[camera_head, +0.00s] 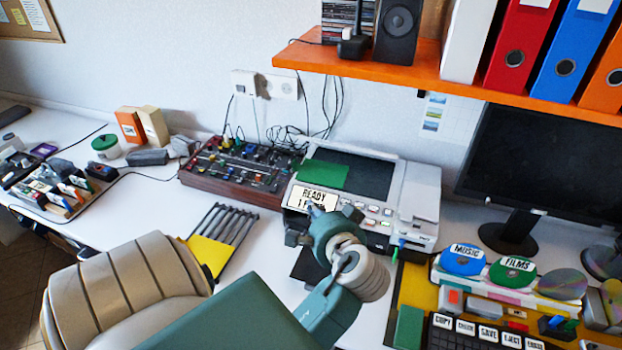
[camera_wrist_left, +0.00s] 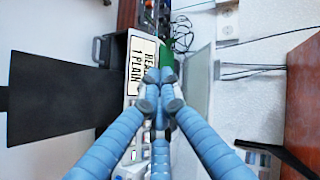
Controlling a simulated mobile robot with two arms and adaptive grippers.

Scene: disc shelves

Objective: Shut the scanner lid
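The pale scanner (camera_head: 428,200) stands at the back middle of the desk. Its dark glass-like top (camera_head: 365,172) faces up, with a green sheet (camera_head: 323,175) at its left front. A pale upright-looking panel (camera_wrist_left: 201,88) shows behind the display in the left wrist view; I cannot tell surely whether it is the lid. The sign reading READY 1 PLAIN (camera_wrist_left: 141,68) is at the scanner's front. My left gripper (camera_head: 314,210) is in front of the scanner, fingertips drawn together and empty, partly covering the sign in the head view. I cannot tell whether it touches. My right gripper is not in view.
An orange shelf (camera_head: 420,72) with a speaker and binders overhangs the scanner's back. A mixer (camera_head: 235,170) stands left, a monitor (camera_head: 545,165) right. A dark tray (camera_wrist_left: 60,105) juts from the scanner's front. A file rack (camera_head: 217,235) lies front left.

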